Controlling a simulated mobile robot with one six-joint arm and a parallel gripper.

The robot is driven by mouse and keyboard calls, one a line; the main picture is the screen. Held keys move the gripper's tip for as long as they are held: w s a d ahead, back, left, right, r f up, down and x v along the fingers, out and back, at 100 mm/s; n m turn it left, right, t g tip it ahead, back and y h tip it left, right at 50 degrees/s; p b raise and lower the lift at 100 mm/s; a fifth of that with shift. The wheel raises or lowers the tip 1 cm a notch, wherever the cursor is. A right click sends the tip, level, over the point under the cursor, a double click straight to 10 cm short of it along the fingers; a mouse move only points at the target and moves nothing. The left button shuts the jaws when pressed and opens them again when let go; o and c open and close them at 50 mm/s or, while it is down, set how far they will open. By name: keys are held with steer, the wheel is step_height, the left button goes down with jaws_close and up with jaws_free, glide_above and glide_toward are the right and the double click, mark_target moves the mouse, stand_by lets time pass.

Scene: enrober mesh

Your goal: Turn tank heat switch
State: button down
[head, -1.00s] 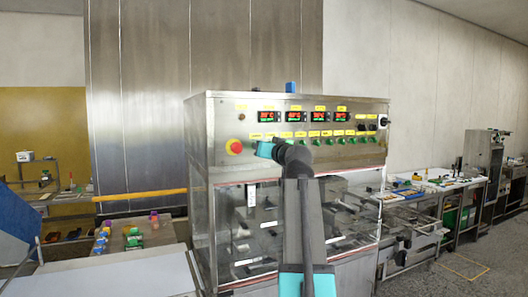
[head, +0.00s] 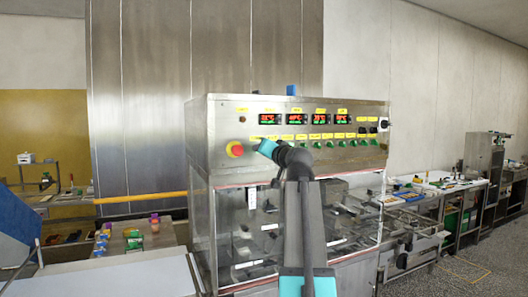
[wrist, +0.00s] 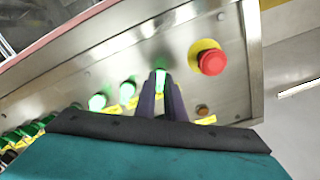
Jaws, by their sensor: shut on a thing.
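The control panel (head: 225,117) of the steel machine carries a row of green switches (head: 313,145) under yellow labels too small to read. I cannot tell by label which is the tank heat switch. My gripper (wrist: 161,93) is shut on the lit green switch (wrist: 163,79) nearest the red stop button. Its two dark fingers stand on either side of that switch. In the head view my teal gripper body (head: 268,147) hides this switch and is tilted against the panel.
The red stop button (wrist: 212,61) on its yellow ring sits close beside the fingers. Other lit green switches (wrist: 128,88) line up on the other side. Red digital displays (head: 294,119) are above the row. Clear guards (head: 250,225) enclose the machine below.

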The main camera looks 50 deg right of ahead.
steer(key=c, duration=1.8)
jaws_free()
steer(key=shift+s+d+r, duration=0.15)
steer(key=shift+s+r, duration=0.1)
steer(key=shift+s, duration=0.05)
steer(key=shift+c, duration=0.2)
steer(key=b+v, duration=0.4)
steer(key=v, duration=0.9)
steer(key=shift+s+a, duration=0.25)
steer(key=shift+f, duration=0.15)
